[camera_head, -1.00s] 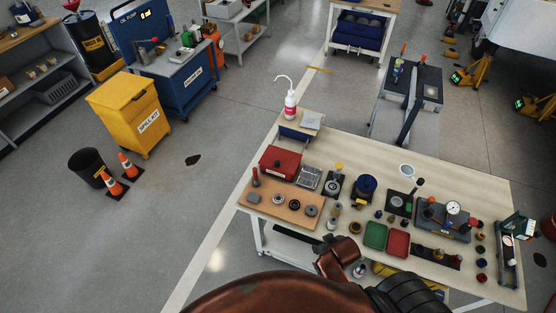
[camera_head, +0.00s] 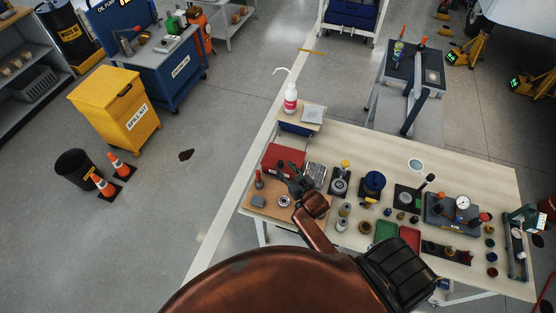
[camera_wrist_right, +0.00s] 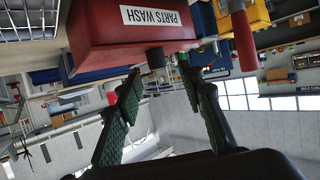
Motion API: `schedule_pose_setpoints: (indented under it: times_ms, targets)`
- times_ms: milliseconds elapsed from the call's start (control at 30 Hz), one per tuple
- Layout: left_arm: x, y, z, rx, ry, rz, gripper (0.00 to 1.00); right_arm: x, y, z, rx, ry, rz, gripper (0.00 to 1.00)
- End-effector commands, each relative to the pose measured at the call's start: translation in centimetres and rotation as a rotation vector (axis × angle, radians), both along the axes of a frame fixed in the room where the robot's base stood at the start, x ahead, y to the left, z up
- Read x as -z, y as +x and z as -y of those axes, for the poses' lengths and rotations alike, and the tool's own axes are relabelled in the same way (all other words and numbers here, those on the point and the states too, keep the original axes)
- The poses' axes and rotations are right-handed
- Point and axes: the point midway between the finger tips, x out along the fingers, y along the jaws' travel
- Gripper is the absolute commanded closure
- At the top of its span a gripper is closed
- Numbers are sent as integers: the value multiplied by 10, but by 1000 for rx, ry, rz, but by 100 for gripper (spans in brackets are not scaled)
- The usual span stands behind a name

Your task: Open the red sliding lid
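The red box (camera_head: 283,158) stands at the back left of the workbench. It fills the upper part of the right wrist view (camera_wrist_right: 105,32), where its face bears a "PARTS WASH" label. A dark round knob (camera_wrist_right: 155,58) sits at the box's edge there. My right gripper (camera_head: 290,180) is just in front of the box. In the right wrist view its two fingers (camera_wrist_right: 159,70) are apart, and the knob appears between their tips. I cannot tell whether they touch it. The box's lid is hard to tell apart from its body. My left gripper is not in view.
A red-handled tool (camera_head: 258,179) stands left of my right gripper, and it shows in the right wrist view (camera_wrist_right: 243,40). A wire basket (camera_head: 315,173) is close on the right. Round parts (camera_head: 284,201) lie on the wooden board (camera_head: 268,212) in front.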

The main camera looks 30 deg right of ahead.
Motion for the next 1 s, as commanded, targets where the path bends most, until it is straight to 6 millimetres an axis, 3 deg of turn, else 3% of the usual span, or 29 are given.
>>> schedule_pose_setpoints:
  times_ms: [200, 400, 767, 1000]
  targets:
    - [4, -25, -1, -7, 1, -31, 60, 13, 32, 4, 4, 0, 0, 64]
    - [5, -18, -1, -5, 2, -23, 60, 22, 51, 6, 4, 0, -2, 64]
    - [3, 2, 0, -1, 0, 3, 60, 24, 57, 5, 1, 0, -2, 64]
    - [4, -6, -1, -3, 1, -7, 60, 24, 57, 4, 1, 0, -2, 81]
